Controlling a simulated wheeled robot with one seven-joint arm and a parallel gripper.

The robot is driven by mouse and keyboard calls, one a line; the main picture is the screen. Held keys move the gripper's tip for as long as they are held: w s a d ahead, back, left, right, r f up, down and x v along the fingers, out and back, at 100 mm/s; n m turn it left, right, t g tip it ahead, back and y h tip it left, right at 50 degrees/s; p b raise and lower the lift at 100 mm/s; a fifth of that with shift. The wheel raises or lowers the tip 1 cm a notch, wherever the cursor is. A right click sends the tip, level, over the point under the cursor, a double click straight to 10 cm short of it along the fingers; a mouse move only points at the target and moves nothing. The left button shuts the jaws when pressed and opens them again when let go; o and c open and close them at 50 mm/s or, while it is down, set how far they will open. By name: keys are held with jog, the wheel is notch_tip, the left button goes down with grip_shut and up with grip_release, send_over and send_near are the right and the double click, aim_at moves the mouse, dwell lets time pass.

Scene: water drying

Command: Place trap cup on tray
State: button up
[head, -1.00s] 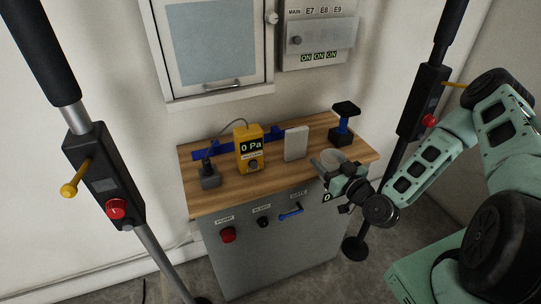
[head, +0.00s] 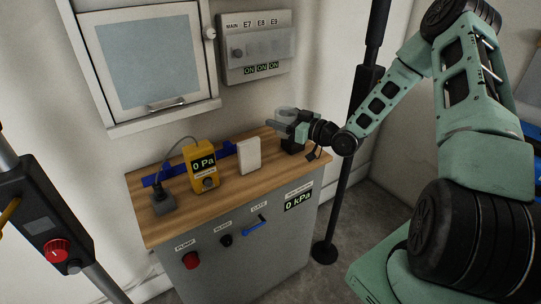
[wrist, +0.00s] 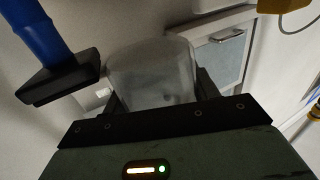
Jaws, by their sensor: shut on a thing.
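My gripper (wrist: 153,98) is shut on a pale translucent cup (wrist: 152,70), which sits between its fingers. In the head view my gripper (head: 292,125) and the cup (head: 284,114) are at the back right end of the bench, off its surface. The only tray-like thing is a flat black plate (wrist: 58,78) on a blue post (wrist: 38,32). In the upside-down wrist view it stands beside the cup, with no clear contact. In the head view my gripper mostly hides this stand; its black base (head: 291,146) shows.
The wooden bench top (head: 222,190) also holds a yellow pressure meter (head: 202,166), a white block (head: 249,155), a blue bar (head: 160,179) and a small grey device (head: 161,201). A wall switch box (head: 255,48) and a window cabinet (head: 148,62) are behind. A dark pole (head: 343,180) stands at right.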

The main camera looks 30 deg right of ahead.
notch_tip(320, 180, down, 12)
jog(key=shift+f, duration=0.1)
dwell(0.5)
jog(key=shift+f, duration=0.15)
jog(key=o, duration=0.7)
